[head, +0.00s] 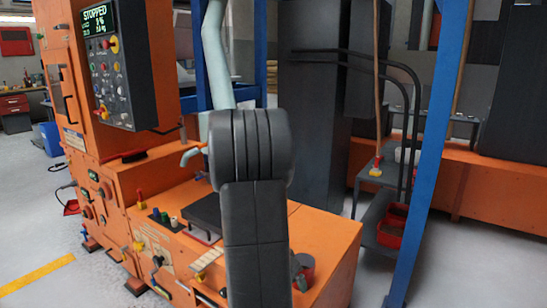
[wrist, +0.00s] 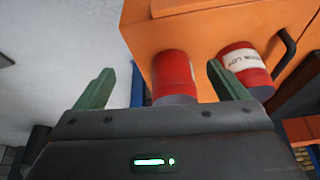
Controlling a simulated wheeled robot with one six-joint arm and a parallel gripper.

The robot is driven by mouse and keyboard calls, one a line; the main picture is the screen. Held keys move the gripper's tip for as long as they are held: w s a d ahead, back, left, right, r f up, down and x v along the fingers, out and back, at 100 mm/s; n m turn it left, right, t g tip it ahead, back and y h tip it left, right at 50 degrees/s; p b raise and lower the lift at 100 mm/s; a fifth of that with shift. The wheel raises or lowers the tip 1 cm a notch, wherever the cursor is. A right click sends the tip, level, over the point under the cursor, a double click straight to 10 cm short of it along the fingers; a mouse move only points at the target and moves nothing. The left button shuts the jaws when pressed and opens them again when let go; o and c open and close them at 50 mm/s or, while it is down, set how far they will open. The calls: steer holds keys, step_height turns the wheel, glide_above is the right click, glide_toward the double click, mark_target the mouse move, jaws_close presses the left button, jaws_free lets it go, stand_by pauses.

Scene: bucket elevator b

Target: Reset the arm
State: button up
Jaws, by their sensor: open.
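My gripper (wrist: 160,92) shows in the wrist view with its two green fingers spread wide apart and nothing held between them. A red cylinder (wrist: 173,75) with a dark end lies beyond the gap between the fingers, in front of an orange surface. Whether it touches the gripper I cannot tell. In the head view my dark arm stands upright in the middle of the picture, and my gripper is not visible there.
An orange machine (head: 325,240) with a control panel (head: 108,65) reading "STOPPED" fills the left and centre. A second red cylinder with a white label (wrist: 243,66) sits right of the fingers. A blue post (head: 433,150) and grey cart (head: 385,178) stand at right.

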steer(key=shift+w+a+r+n+t+y+p, duration=0.15)
steer(key=shift+w+a+r+n+y+p, duration=0.3)
steer(key=shift+n+p, duration=0.5)
steer(key=shift+w+a+r+n+t+y+p, duration=0.25)
steer(key=shift+w+a+r+n+p, duration=0.35)
steer(key=shift+n, duration=0.65)
steer(key=shift+w+a+r+n+t+y+p, duration=0.1)
steer(key=shift+w+a+r+n+y+p, duration=0.3)
steer(key=shift+n+p, duration=0.6)
steer(key=shift+a, duration=0.1)
steer(key=shift+s, duration=0.15)
